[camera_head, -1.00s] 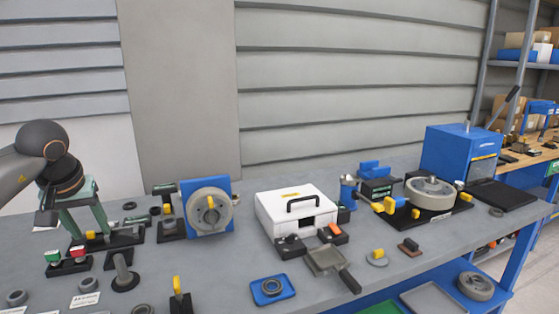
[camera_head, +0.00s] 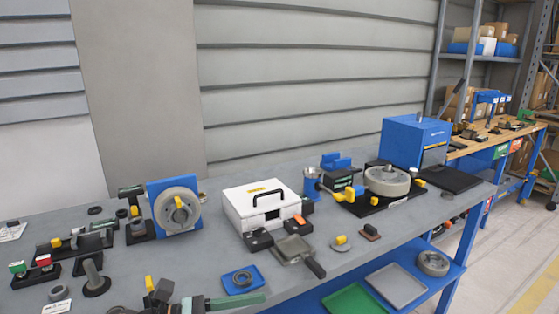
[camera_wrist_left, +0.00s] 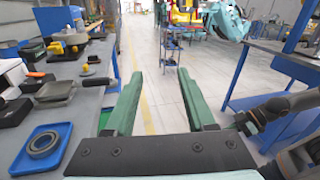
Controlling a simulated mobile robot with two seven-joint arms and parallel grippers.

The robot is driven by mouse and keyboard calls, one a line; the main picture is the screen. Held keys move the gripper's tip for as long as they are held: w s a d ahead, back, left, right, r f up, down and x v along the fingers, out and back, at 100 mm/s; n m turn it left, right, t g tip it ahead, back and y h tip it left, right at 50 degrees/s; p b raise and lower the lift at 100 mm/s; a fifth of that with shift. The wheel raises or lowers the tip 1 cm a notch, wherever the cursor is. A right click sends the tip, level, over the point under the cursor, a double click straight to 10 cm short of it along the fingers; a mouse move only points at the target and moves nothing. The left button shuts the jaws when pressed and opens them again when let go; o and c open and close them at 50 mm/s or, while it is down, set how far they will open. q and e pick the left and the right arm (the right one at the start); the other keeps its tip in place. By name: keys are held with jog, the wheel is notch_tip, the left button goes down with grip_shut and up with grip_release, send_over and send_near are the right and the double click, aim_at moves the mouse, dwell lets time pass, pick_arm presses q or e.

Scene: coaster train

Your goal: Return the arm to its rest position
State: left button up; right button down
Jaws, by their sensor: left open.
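My left gripper (camera_head: 236,301) shows at the bottom edge of the head view, a green finger pointing right past the front of the workbench (camera_head: 345,262). Most of the arm behind it is out of frame. In the left wrist view both green fingers (camera_wrist_left: 158,92) are wide apart with nothing between them, over the aisle floor beside the bench edge. A dark arm part with a green end, which looks like my right gripper (camera_wrist_left: 248,120), shows at the right of the wrist view; its jaws are unclear.
A blue tray with a ring (camera_head: 243,280) and a grey pan (camera_head: 294,248) lie near the left gripper. A white case (camera_head: 262,207) and a wheel fixture (camera_head: 177,208) stand behind. The aisle floor (camera_wrist_left: 150,58) is open; another blue-framed bench (camera_wrist_left: 275,68) borders it.

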pick_arm(q)
jog(key=a+f+n+t+y+p, duration=0.1)
jog(key=a+f+n+t+y, duration=0.35)
jog(key=n, duration=1.15)
jog(key=a+f+n+t+y, duration=0.2)
jog(key=f+n+t+y, duration=0.4)
jog(key=n, duration=0.9)
jog(key=s+a+f+n+g+y, duration=0.2)
jog(key=s+f+n, duration=0.6)
jog(key=s+f, duration=0.1)
jog(key=s+a+f+n+g+y+p, duration=0.1)
jog(key=s+a+f+n+g+y, duration=0.1)
jog(key=s+f+n, duration=0.6)
jog(key=shift+s+a+f+n+g+y, duration=0.4)
jog(key=shift+a+f+g, duration=0.25)
jog(key=shift+f+g, duration=0.2)
